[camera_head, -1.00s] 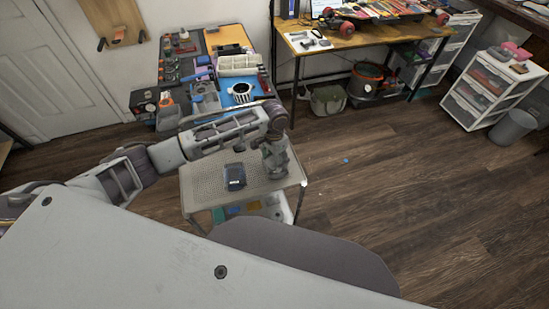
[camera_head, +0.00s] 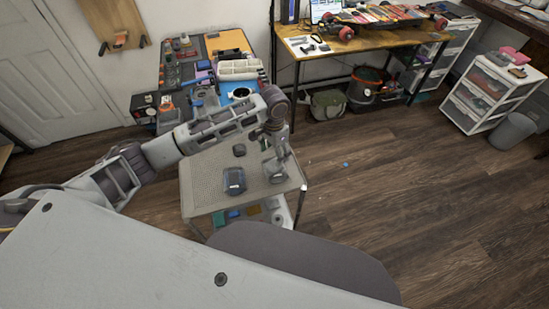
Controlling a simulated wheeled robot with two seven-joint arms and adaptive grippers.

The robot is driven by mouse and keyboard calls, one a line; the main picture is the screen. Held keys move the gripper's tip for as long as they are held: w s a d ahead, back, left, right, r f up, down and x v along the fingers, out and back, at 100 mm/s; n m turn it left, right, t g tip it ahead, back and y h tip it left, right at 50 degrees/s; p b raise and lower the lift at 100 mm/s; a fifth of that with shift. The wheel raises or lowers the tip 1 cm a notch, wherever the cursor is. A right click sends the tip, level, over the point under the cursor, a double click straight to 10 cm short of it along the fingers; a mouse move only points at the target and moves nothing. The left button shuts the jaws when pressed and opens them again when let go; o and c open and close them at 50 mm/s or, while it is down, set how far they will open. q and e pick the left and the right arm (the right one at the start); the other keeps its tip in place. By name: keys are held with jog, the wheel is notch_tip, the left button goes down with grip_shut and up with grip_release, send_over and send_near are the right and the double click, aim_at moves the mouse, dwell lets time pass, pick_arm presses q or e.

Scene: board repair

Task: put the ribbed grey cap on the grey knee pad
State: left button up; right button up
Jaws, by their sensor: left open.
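The grey knee pad (camera_head: 234,181) looks dark, with a pale mark near its lower edge. It lies on the perforated top of a small cart. A small dark grey rounded piece (camera_head: 239,150) lies on the cart top behind the pad, apart from it. It may be the ribbed grey cap, but ribs are too small to see. My left gripper (camera_head: 277,174) points down over the right part of the cart top, right of both. It is open, and nothing shows in it. My right gripper is out of view.
The cart top (camera_head: 207,190) has free room left of the pad. A cluttered workbench (camera_head: 180,85) stands behind the cart, and a wooden desk (camera_head: 370,42) stands at the back right. White drawers (camera_head: 484,92) and a grey bin (camera_head: 512,130) stand far right.

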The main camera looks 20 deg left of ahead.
aim_at(274, 163)
pick_arm(q)
jog(key=shift+r, duration=2.85)
